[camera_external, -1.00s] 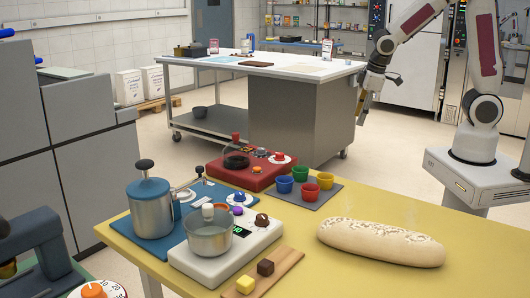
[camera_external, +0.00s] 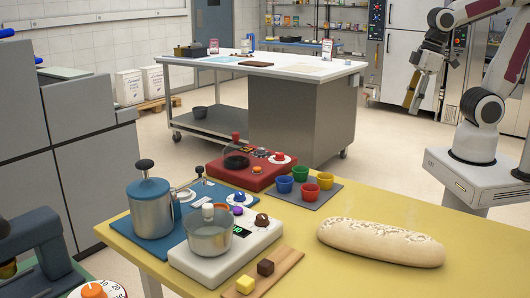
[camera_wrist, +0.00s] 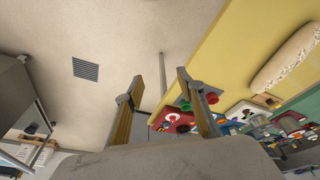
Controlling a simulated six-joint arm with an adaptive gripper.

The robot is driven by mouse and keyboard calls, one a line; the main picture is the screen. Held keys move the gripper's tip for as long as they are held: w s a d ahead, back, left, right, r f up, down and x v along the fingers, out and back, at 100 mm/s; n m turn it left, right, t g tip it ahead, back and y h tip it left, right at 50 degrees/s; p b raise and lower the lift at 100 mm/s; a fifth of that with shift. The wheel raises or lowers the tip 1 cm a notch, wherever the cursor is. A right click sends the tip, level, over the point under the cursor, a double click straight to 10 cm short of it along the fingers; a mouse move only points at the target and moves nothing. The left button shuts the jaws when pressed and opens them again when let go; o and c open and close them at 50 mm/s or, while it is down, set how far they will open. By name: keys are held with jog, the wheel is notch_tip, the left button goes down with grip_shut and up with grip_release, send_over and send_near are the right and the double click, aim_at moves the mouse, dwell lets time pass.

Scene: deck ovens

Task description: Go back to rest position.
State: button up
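My gripper (camera_external: 412,98) is raised at the upper right in the external view, in the air beyond the yellow table (camera_external: 470,262) and apart from everything on it. In the wrist view my gripper (camera_wrist: 160,95) shows two yellowish fingers spread wide, with nothing held between them. Floor and part of the table show beyond the fingers.
The yellow table holds a long bread loaf (camera_external: 380,242), several coloured cups, a red device (camera_external: 250,175), a scale with a pot (camera_external: 208,236) and a blue-lidded canister (camera_external: 150,208). A steel worktable (camera_external: 300,110) stands behind. Open floor lies between.

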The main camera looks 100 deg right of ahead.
jog(key=s+a+r+n+t, duration=0.1)
jog(key=a+r+n+t, duration=0.1)
jog(key=a+r, duration=0.3)
jog(key=shift+s+t+y, duration=0.3)
jog(key=shift+s+t, duration=0.05)
jog(key=shift+t, duration=0.05)
jog(key=shift+w, duration=0.1)
dwell(2.7)
